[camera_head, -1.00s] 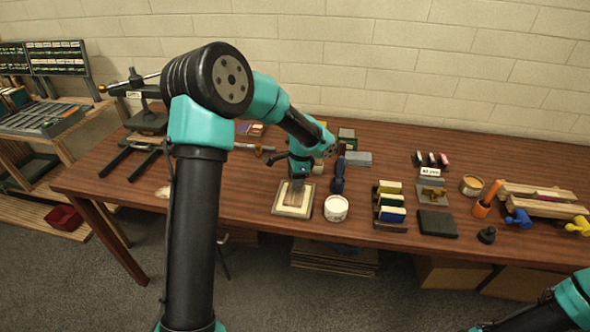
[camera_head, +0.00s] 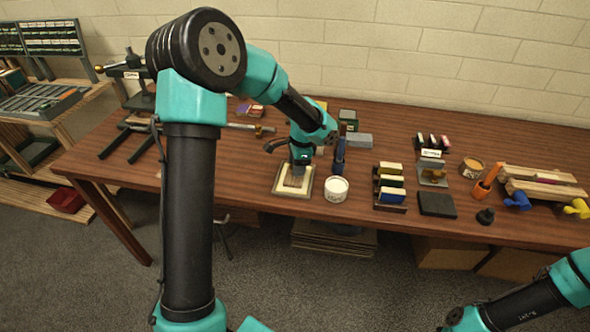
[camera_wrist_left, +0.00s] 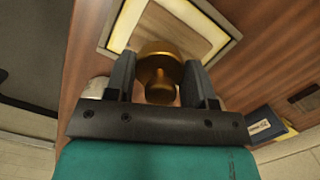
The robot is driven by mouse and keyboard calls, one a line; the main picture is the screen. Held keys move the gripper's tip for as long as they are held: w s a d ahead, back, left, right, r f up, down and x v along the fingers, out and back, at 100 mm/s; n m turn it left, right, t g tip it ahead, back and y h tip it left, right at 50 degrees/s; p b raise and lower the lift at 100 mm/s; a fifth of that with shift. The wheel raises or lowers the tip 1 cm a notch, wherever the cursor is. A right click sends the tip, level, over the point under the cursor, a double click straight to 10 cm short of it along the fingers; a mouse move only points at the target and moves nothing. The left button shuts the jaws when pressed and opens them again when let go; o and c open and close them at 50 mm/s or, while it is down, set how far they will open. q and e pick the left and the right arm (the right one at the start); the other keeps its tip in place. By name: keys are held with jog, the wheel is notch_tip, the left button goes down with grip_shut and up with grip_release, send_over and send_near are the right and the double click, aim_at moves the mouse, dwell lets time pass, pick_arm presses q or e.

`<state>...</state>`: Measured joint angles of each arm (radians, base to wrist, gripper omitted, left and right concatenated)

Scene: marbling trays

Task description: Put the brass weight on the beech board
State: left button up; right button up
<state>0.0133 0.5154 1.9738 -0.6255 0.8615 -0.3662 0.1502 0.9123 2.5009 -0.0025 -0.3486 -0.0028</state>
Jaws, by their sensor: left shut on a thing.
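My left gripper (camera_head: 299,163) is over the pale-rimmed tray (camera_head: 276,187) near the front of the table. In the left wrist view the jaws (camera_wrist_left: 159,62) are shut on the brass weight (camera_wrist_left: 158,75), a round golden piece with a knob. A brown wooden panel, seemingly the beech board (camera_wrist_left: 165,28), lies inside the light rim just beyond the weight; it also shows in the head view (camera_head: 293,182). I cannot tell whether the weight touches it. In the head view the gripper hides the weight. My right gripper is out of frame; only its arm shows.
A white tub (camera_head: 336,190) stands close to the right of the tray, with a dark blue tool (camera_head: 339,157) behind it. A rack of coloured blocks (camera_head: 390,190) and a black slab (camera_head: 436,204) are further right. The table front left of the tray is partly hidden by my arm.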

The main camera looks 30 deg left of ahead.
pick_arm(q)
jog(key=s+d+r, duration=0.2)
jog(key=s+d, duration=0.5)
jog(key=s, duration=0.6)
jog(key=shift+d+r, duration=0.15)
jog(key=shift+r, duration=0.15)
jog(key=shift+w, duration=0.1)
jog(key=w+a, duration=0.2)
jog(key=w, duration=0.2)
jog(key=w+a+f, duration=0.1)
jog(key=w+a, duration=0.2)
jog(key=w, duration=0.1)
jog(key=w+a, duration=0.3)
jog(key=w, duration=0.1)
jog(key=shift+w+f, duration=0.2)
jog(key=shift+w, duration=0.2)
jog(key=shift+w, duration=0.1)
jog(key=shift+w+a, duration=0.2)
jog(key=shift+w, duration=0.05)
jog(key=shift+f, duration=1.8)
jog(key=shift+f, duration=0.1)
